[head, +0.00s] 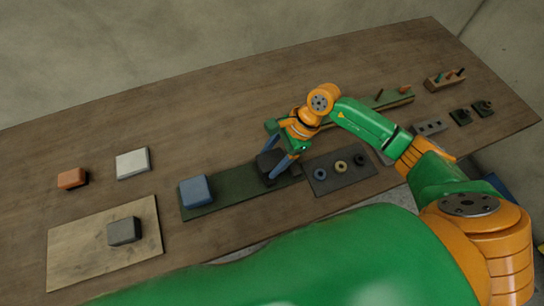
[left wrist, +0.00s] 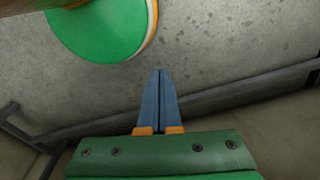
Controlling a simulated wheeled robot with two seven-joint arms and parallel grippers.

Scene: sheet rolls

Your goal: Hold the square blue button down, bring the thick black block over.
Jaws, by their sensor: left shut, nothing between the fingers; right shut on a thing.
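A blue square piece (head: 196,190), the only blue button-like thing in view, sits on the left end of a dark green board (head: 232,186). My right gripper (head: 270,166) is shut on a thick black block (head: 267,160) at the right end of that board. I cannot tell whether the block touches the board. Nothing of mine touches the blue piece. My left gripper (left wrist: 160,72) shows in the left wrist view, shut and empty, with grey floor beyond it. I cannot make out the left gripper in the head view.
An orange block (head: 72,178) and a white block (head: 132,163) lie at the left. A dark grey block (head: 124,231) lies on a pale wooden board (head: 75,250). A dark tray with rings (head: 322,181) is right of the green board. A pegged rack (head: 444,80) stands far right.

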